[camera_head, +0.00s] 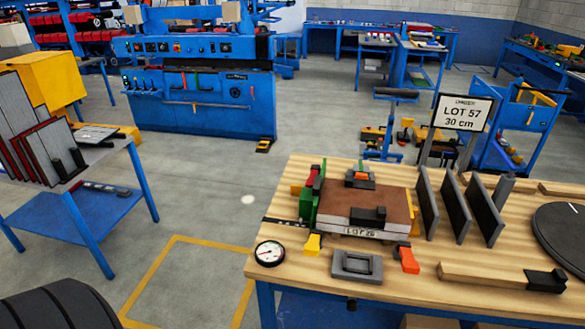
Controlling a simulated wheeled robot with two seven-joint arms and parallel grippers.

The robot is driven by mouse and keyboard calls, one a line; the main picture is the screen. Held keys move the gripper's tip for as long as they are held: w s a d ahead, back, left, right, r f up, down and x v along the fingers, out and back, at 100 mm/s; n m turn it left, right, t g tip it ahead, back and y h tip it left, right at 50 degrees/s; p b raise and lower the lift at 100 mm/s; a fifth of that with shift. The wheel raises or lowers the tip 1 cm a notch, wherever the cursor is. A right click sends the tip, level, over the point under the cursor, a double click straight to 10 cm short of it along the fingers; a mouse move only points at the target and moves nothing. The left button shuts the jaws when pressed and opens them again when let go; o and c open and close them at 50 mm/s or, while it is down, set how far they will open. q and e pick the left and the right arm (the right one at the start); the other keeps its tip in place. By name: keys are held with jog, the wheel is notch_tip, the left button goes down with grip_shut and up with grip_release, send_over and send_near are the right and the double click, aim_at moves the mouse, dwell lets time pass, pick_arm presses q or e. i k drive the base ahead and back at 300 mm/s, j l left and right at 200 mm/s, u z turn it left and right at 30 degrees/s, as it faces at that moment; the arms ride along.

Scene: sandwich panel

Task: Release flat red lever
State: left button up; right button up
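A sandwich panel (368,208) with a brown top lies on the wooden workbench and carries a "LOT 26" label. A flat red-orange piece (409,261), lever-like, lies at the panel's front right corner. A smaller red-orange piece (360,174) sits on the dark clamp at the panel's back edge. A red piece (314,176) stands near a green upright at the panel's back left. I cannot tell for certain which piece is the flat red lever. Neither gripper shows in the head view.
A round gauge (269,253) and a grey frame-shaped block (357,266) are on the front of the bench. Dark upright plates (456,208) stand right of the panel, near the "LOT 57" sign (462,113). A wooden bar (490,276) lies at front right.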

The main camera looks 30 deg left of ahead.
aim_at(314, 177)
jog(key=u, duration=0.9)
jog(key=i+j, duration=0.15)
jog(key=j, duration=0.55)
jog(key=i+j+z, duration=0.15)
jog(key=j, duration=0.6)
jog(key=i+j, duration=0.15)
jog(key=j, duration=0.6)
jog(key=i+j+z, duration=0.15)
jog(key=j, duration=0.6)
jog(key=i+j, duration=0.1)
jog(key=j, duration=0.6)
jog(key=z, duration=0.05)
